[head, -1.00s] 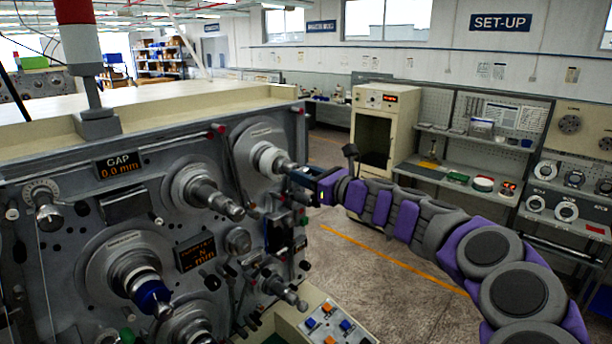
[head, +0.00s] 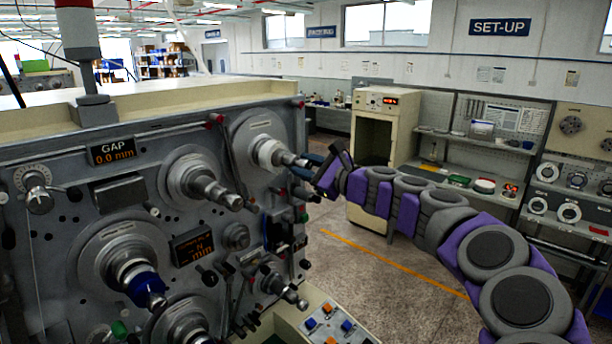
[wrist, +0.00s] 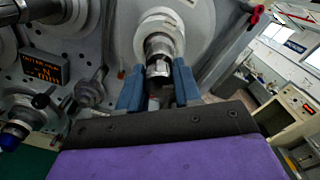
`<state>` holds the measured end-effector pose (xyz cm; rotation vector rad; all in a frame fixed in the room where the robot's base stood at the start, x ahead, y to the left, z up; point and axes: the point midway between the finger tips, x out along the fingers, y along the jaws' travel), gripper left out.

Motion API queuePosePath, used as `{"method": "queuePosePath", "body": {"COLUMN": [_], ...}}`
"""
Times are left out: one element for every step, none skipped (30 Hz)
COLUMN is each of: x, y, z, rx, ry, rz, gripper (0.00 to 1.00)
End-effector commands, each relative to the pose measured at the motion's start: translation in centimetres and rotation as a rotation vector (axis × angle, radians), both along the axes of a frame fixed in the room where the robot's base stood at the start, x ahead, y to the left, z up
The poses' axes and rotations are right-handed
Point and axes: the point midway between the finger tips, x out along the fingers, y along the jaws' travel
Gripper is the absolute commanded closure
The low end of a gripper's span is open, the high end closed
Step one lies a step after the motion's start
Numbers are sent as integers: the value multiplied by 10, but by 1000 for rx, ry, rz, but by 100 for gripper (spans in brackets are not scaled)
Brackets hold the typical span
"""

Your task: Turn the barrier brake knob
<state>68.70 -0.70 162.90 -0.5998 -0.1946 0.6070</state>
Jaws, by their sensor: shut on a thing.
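The barrier brake knob (wrist: 158,68) appears to be the dark, metal-tipped end of the upper right spindle (head: 265,152) on the grey machine panel; I cannot read its label. In the wrist view, the blue fingers of my gripper (wrist: 158,88) stand on either side of this end and are shut on it. In the head view, my gripper (head: 309,168) meets the spindle tip from the right, with its body tilted. The exact contact faces are partly hidden by the fingers and the gripper body.
Other spindles (head: 205,185) jut from the panel at left and below. A GAP display (head: 113,151) reads 0.0 mm. A button console (head: 328,325) stands below my arm. Open floor (head: 385,268) lies to the right, before a beige cabinet (head: 378,205) and shelves.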

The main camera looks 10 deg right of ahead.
Motion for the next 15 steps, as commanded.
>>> {"method": "queuePosePath", "body": {"x": [0, 0, 0, 0, 0, 0, 0, 0, -1, -1, -1, -1, -1, -1, -1], "y": [-1, 0, 0, 0, 0, 0, 0, 0, 0, 0, 0, 1, 1, 1, 1], "z": [-2, -2, -2, -3, -3, -3, -2, -2, -2, -2, -3, -3, -3, -4, -4], "rx": [-35, -58, -87, -112, -136, -166, -190, -212, -245, -268, -290, -321, -344, -367, -396], "ry": [-29, -46, -67, -84, -101, -123, -141, -157, -181, -197, -214, -235, -251, -268, -290], "rz": [-3, -2, -1, 0, -1, -1, -2, -2, -2, -1, 0, 0, 1, 1, 1], "gripper": [97, 97, 97, 97, 97, 97, 97, 97, 97, 97, 97, 97, 97, 97, 97]}}
